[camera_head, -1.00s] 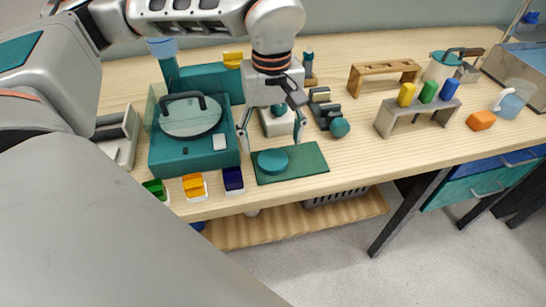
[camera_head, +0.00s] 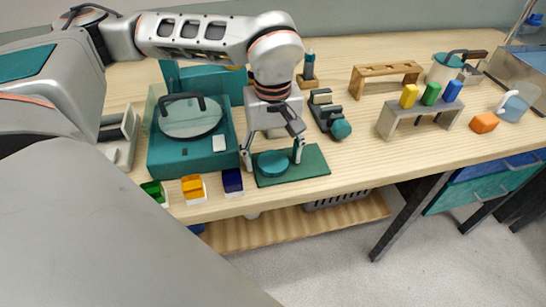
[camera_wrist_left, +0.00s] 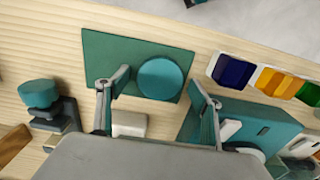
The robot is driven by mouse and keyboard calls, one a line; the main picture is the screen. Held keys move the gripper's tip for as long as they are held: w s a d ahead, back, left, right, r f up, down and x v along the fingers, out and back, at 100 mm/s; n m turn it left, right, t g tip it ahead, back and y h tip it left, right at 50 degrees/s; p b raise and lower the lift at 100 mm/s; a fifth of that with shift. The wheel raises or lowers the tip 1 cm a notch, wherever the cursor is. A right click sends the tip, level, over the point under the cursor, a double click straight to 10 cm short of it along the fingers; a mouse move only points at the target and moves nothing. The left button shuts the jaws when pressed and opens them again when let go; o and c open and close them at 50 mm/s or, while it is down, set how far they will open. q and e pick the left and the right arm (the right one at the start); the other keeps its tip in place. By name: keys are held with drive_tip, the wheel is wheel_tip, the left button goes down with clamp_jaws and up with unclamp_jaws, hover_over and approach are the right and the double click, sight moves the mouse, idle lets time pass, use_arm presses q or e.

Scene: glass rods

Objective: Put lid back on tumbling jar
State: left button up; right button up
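A round teal lid (camera_head: 272,164) lies flat on a dark green mat (camera_head: 312,168) near the table's front edge. My left gripper (camera_head: 272,156) is open, pointing down, with one finger to each side of the lid. In the left wrist view the lid (camera_wrist_left: 160,78) shows between the spread fingertips, with gaps to both. The mat (camera_wrist_left: 105,48) is bare around it. A dark stand with a teal rounded end (camera_head: 340,129) is right of the gripper; I cannot tell whether it holds the tumbling jar. My right gripper is not in view.
A teal box machine (camera_head: 165,158) with a round, handled cover stands left of the gripper. Small yellow (camera_head: 194,188) and navy (camera_head: 232,181) bins stand at the front edge. A grey rack (camera_head: 420,115) with coloured blocks stands right.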

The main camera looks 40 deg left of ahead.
use_arm(q)
drive_tip(key=c, duration=0.5)
drive_tip(key=shift+c, duration=0.2)
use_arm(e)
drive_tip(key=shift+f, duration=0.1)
use_arm(q)
drive_tip(key=shift+r, duration=0.55)
wheel_tip(320, 180, up, 12)
drive_tip(key=p, duration=0.2)
wheel_tip(320, 180, up, 7)
drive_tip(key=p, duration=0.1)
hover_over(273, 161)
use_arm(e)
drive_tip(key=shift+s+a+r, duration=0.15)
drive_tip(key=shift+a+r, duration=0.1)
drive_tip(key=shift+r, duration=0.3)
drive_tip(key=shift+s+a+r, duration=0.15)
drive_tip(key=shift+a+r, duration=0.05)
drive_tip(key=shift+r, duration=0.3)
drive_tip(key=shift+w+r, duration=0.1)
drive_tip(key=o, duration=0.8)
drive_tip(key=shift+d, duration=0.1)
